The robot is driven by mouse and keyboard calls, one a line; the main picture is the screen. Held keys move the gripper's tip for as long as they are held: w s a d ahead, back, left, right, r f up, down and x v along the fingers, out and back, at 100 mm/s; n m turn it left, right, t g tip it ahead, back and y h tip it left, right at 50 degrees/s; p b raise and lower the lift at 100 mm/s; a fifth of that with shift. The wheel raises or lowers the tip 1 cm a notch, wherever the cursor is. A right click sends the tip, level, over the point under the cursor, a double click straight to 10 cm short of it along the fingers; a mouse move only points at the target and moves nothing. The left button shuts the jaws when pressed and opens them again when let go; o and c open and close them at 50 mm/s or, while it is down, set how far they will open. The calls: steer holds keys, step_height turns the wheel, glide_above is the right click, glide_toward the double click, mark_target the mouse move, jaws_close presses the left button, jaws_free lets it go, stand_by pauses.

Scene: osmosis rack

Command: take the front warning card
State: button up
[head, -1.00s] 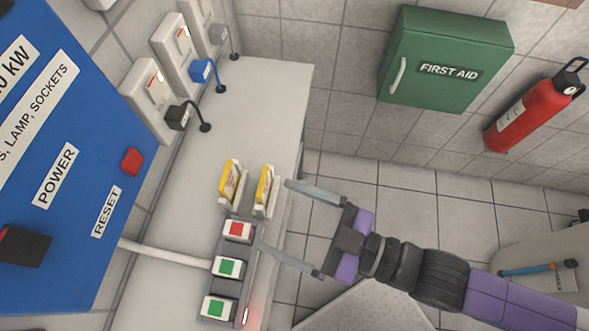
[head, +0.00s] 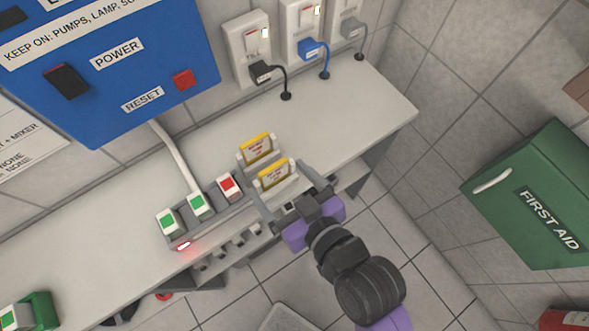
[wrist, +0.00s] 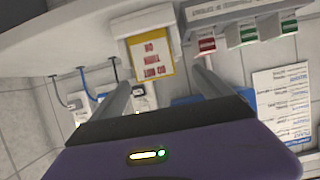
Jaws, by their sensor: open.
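The front warning card (head: 274,174), with a yellow border and red text, stands in a white holder near the counter's front edge. It also shows upside down in the wrist view (wrist: 152,57), ahead of and between my fingers. A second yellow-edged card (head: 257,148) stands behind it in its own holder. My gripper (head: 278,180) is open, its two fingers spread toward either side of the front card. In the wrist view my gripper (wrist: 162,74) holds nothing. I cannot tell whether the fingers touch the holder.
A strip of red and green switches (head: 197,203) lies left of the cards, close to my left finger. A blue control box (head: 120,60) and plugged sockets (head: 300,35) are on the wall behind. The white counter (head: 345,115) is clear to the right.

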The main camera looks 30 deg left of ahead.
mark_target(272, 166)
steer(key=shift+a+f, duration=0.1)
steer(key=shift+f, duration=0.1)
steer(key=shift+w+r+p+x, duration=0.15)
steer(key=shift+p+x, duration=0.2)
steer(key=shift+x, duration=0.9)
steer(key=shift+w+p+x, duration=0.1)
steer(key=shift+p+x, duration=0.2)
steer(key=shift+x, duration=0.9)
steer(key=shift+w+r+p+x, duration=0.15)
steer(key=shift+p+x, duration=0.2)
steer(key=shift+x, duration=0.9)
steer(key=shift+f, duration=0.1)
steer(key=c, duration=1.4)
